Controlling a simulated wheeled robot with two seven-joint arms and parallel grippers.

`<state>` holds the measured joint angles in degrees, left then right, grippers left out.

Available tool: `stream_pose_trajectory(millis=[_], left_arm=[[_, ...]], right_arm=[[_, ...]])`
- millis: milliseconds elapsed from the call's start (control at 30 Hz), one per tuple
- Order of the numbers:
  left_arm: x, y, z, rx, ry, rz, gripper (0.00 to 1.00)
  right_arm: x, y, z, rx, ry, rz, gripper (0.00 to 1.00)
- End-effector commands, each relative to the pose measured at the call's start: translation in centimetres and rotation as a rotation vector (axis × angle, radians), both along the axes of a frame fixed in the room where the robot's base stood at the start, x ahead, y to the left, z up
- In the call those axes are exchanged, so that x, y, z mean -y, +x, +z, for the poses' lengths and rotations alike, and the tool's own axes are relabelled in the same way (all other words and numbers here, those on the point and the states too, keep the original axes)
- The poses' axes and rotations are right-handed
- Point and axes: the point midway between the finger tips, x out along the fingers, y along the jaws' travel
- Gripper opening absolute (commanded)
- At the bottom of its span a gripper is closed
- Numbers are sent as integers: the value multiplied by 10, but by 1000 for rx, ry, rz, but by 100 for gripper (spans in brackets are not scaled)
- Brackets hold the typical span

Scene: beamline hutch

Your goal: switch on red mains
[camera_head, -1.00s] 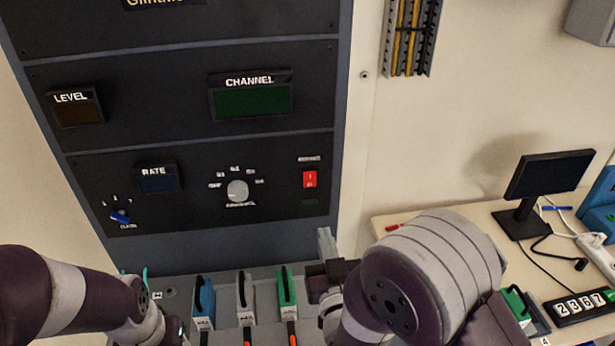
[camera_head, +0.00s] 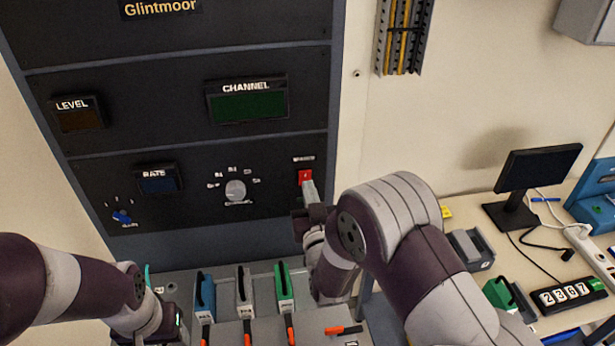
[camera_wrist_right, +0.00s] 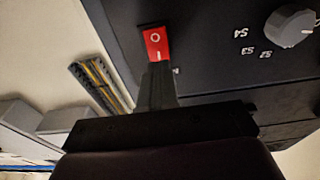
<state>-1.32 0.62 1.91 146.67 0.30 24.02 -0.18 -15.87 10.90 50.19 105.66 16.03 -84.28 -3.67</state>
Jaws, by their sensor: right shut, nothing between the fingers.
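The red mains rocker switch (camera_head: 305,177) is on the lower right of the black rack panel. It also shows in the right wrist view (camera_wrist_right: 156,42), with a white circle mark and a white line mark. My right gripper (camera_head: 309,190) is shut and empty. In the right wrist view its fingertips (camera_wrist_right: 158,68) are at the line-marked end of the switch; whether they touch it I cannot tell. In the head view the fingers hide the switch's lower part. My left gripper (camera_head: 165,318) is low at the left, far from the switch; its fingers are not clear.
On the same panel are a grey selector knob (camera_head: 236,191), a blue knob (camera_head: 121,217) and dark displays. Below stand blue, white and green handled items (camera_head: 284,286) in a grey rack. A desk at right holds a monitor (camera_head: 537,180) and a number block (camera_head: 570,296).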

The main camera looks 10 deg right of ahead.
Motion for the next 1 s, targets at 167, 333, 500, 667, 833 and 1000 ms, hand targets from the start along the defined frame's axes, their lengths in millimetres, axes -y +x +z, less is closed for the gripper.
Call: stream_pose_trajectory(millis=[167, 333, 500, 667, 833, 1000], left_arm=[[0, 0, 11, 0, 0, 0, 56], [0, 0, 11, 0, 0, 0, 56], [0, 0, 11, 0, 0, 0, 56], [0, 0, 4, 0, 0, 0, 56], [0, 0, 6, 0, 0, 0, 56], [0, 0, 4, 0, 0, 0, 56]], right_arm=[[0, 19, 4, -1, 0, -1, 0], [0, 24, 3, -1, 0, 0, 0], [0, 24, 3, -1, 0, 0, 0], [0, 28, 3, 1, 0, 0, 0], [0, 28, 4, 0, 0, 0, 0], [0, 31, 4, 0, 0, 0, 0]])
